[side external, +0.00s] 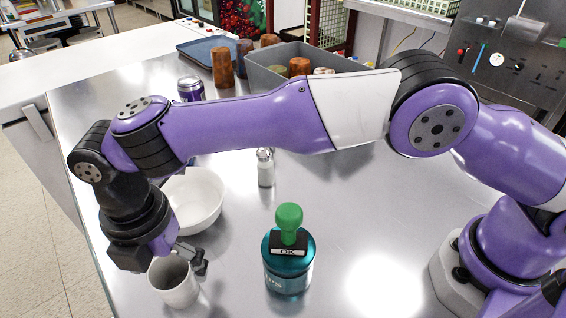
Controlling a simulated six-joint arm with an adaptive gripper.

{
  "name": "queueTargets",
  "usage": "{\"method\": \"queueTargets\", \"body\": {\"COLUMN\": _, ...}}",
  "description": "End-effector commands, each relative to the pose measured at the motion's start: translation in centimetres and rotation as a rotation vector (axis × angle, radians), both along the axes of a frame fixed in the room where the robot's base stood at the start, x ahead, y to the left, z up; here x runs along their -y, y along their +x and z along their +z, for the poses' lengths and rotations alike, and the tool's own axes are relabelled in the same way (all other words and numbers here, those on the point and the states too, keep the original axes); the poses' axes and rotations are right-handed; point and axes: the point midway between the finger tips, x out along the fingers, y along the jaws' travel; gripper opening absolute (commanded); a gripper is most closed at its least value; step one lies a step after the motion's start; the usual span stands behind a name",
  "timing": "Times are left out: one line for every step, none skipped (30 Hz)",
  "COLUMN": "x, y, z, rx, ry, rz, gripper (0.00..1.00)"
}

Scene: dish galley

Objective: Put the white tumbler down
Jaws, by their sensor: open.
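The white tumbler (175,287) stands upright on the steel counter near the front left in the side external view, with its open mouth up. My gripper (180,262) points down at the tumbler's rim. One dark finger shows just right of the rim; the other is mostly hidden behind the wrist and the tumbler. My gripper is open, and I cannot tell whether a finger touches the tumbler.
A white bowl (203,203) sits close behind the tumbler. A teal canister with a green-handled stamp (289,240) on top stands to the right, and a salt shaker (265,168) behind it. A purple can (190,90), amber tumblers (222,68) and a grey bin (262,77) are farther back.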

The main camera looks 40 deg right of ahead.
Motion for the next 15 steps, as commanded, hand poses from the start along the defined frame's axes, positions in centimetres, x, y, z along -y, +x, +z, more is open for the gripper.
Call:
{"method": "queueTargets", "body": {"x": -0.1, "y": 0.1, "z": 1.4, "rx": 0.004, "ry": 0.004, "rz": 0.000, "gripper": 0.96}}
{"method": "queueTargets", "body": {"x": -0.1, "y": 0.1, "z": 2.2, "rx": 0.004, "ry": 0.006, "rz": 0.000, "gripper": 0.96}}
{"method": "queueTargets", "body": {"x": -0.1, "y": 0.1, "z": 3.2, "rx": 0.004, "ry": 0.006, "rz": 0.000, "gripper": 0.96}}
{"method": "queueTargets", "body": {"x": -0.1, "y": 0.1, "z": 3.9, "rx": 0.005, "ry": 0.005, "rz": 0.000, "gripper": 0.96}}
{"method": "queueTargets", "body": {"x": -0.1, "y": 0.1, "z": 4.6, "rx": 0.004, "ry": 0.004, "rz": 0.000, "gripper": 0.96}}
{"method": "queueTargets", "body": {"x": -0.1, "y": 0.1, "z": 5.5, "rx": 0.004, "ry": 0.004, "rz": 0.000, "gripper": 0.96}}
{"method": "queueTargets", "body": {"x": 0.0, "y": 0.1, "z": 6.1, "rx": 0.004, "ry": 0.004, "rz": 0.000, "gripper": 0.96}}
{"method": "queueTargets", "body": {"x": 0.0, "y": 0.0, "z": 6.7, "rx": 0.004, "ry": 0.004, "rz": 0.000, "gripper": 0.96}}
{"method": "queueTargets", "body": {"x": 0.0, "y": 0.0, "z": 7.0, "rx": 0.003, "ry": 0.001, "rz": 0.000, "gripper": 0.96}}
{"method": "queueTargets", "body": {"x": 0.0, "y": 0.1, "z": 7.3, "rx": 0.003, "ry": 0.001, "rz": 0.000, "gripper": 0.96}}
{"method": "queueTargets", "body": {"x": 0.0, "y": 0.0, "z": 7.6, "rx": 0.001, "ry": 0.000, "rz": 0.001, "gripper": 0.96}}
{"method": "queueTargets", "body": {"x": 0.0, "y": 0.0, "z": 7.9, "rx": 0.002, "ry": 0.001, "rz": 0.001, "gripper": 0.96}}
{"method": "queueTargets", "body": {"x": 0.0, "y": 0.0, "z": 8.1, "rx": 0.001, "ry": -0.001, "rz": 0.000, "gripper": 0.96}}
{"method": "queueTargets", "body": {"x": 0.1, "y": 0.0, "z": 8.3, "rx": 0.001, "ry": 0.001, "rz": -0.002, "gripper": 0.96}}
{"method": "queueTargets", "body": {"x": 0.3, "y": 0.2, "z": 8.6, "rx": 0.003, "ry": 0.003, "rz": -0.014, "gripper": 0.96}}
